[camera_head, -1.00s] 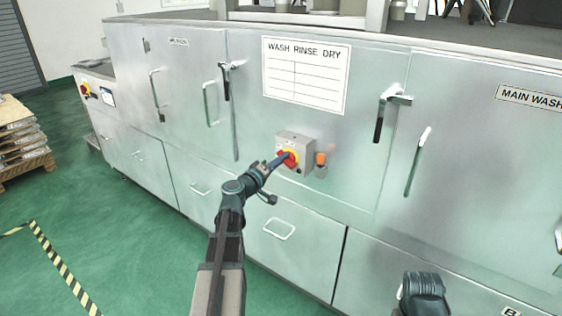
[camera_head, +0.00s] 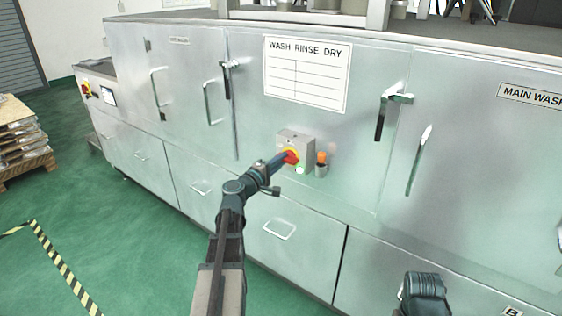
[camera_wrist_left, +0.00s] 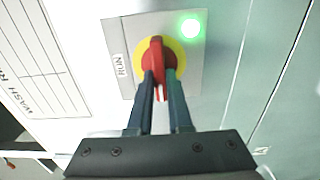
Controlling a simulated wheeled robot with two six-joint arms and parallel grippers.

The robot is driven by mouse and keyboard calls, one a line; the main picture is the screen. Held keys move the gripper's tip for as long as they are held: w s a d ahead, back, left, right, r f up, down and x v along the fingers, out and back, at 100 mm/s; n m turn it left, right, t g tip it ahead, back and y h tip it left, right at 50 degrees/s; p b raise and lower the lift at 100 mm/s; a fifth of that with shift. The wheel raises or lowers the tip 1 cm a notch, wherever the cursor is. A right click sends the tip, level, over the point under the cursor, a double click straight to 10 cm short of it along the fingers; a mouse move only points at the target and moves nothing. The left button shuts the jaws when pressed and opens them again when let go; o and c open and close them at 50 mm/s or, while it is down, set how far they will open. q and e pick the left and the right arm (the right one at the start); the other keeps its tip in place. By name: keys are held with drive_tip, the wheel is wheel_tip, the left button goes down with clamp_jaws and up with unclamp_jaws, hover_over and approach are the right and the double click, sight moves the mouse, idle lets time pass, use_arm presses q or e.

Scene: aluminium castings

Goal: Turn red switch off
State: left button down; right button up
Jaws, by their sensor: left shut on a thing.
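The red switch (camera_head: 290,157) is a red rotary handle on a yellow disc, on a grey box (camera_head: 305,146) fixed to the metal machine front. In the left wrist view the red handle (camera_wrist_left: 156,60) stands along the picture's vertical on the yellow disc (camera_wrist_left: 174,50), beside a "RUN" label (camera_wrist_left: 121,66). A green lamp (camera_wrist_left: 190,27) glows next to it. My left gripper (camera_head: 283,159) reaches the switch; its two fingers (camera_wrist_left: 160,78) are shut on the red handle, one on each side. My right arm shows at the bottom right; its gripper's fingers are not visible.
An orange-topped fitting (camera_head: 321,160) sits just right of the switch box. Door handles (camera_head: 381,115) stick out from the machine front, and a drawer pull (camera_head: 280,230) is below. The green floor (camera_head: 120,240) at left is clear; a loaded pallet (camera_head: 22,160) stands at the far left.

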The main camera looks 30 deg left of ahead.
idle(0.3)
use_arm(q)
drive_tip(key=c, duration=0.8)
unclamp_jaws()
drive_tip(key=shift+c, duration=0.2)
drive_tip(key=shift+s, duration=0.1)
drive_tip(key=s+a, duration=0.1)
drive_tip(key=s, duration=1.2)
drive_tip(key=shift+s, duration=0.3)
